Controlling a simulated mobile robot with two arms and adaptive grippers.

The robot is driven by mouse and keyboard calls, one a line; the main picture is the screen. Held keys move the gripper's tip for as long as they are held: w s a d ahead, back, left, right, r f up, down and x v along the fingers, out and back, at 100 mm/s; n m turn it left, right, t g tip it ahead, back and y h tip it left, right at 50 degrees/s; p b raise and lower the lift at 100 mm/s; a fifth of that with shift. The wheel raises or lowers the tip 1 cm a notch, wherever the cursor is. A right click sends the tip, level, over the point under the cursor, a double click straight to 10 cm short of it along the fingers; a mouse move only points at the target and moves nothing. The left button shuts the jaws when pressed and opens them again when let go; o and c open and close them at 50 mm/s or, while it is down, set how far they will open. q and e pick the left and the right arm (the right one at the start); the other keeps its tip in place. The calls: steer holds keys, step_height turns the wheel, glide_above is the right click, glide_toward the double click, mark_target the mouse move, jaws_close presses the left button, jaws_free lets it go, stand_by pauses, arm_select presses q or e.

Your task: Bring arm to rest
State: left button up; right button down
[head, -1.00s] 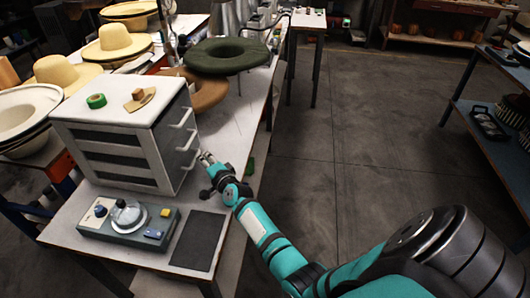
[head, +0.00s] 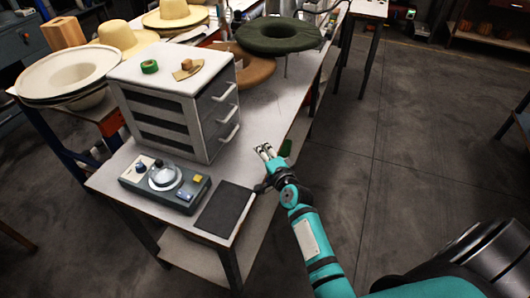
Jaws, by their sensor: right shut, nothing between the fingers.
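My right arm comes in from the lower right of the head view. Its gripper (head: 264,152) is shut and empty. It hovers over the right edge of the workbench (head: 262,128), in front of and to the right of the white drawer cabinet (head: 165,66), apart from its drawer handles. My left gripper is not in view.
A control box with a dial (head: 165,182) and a dark flat pad (head: 225,208) lie on the bench near the gripper. Straw hats (head: 175,14) and a dark green hat form (head: 279,36) stand farther back. The floor (head: 420,150) to the right is open.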

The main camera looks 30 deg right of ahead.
steer(key=shift+s+r, duration=0.1)
steer(key=shift+s, duration=0.4)
steer(key=shift+s+a+n, duration=0.15)
steer(key=shift+a+n, duration=0.15)
steer(key=shift+a, duration=0.05)
steer(key=s+a+n+y, duration=0.1)
steer(key=s+a+f+n+g, duration=0.1)
steer(key=s+n, duration=0.1)
steer(key=s+a+f+n+g+y, duration=0.1)
steer(key=n, duration=0.1)
steer(key=shift+s+a+y, duration=0.15)
steer(key=shift+a+y, duration=0.15)
steer(key=shift+a, duration=0.1)
steer(key=s+a+f+n+g+h, duration=0.15)
steer(key=s+n+g, duration=0.5)
steer(key=s, duration=0.85)
steer(key=s+a+n+g, duration=0.3)
steer(key=s+n+g, duration=0.3)
steer(key=s, duration=0.8)
step_height(320, 180, down, 25)
steer(key=n, duration=0.1)
steer(key=s+d+f, duration=0.3)
steer(key=s+f, duration=1.5)
steer(key=shift+g, duration=0.45)
steer(key=shift+d+n, duration=0.1)
steer(key=shift+n, duration=0.15)
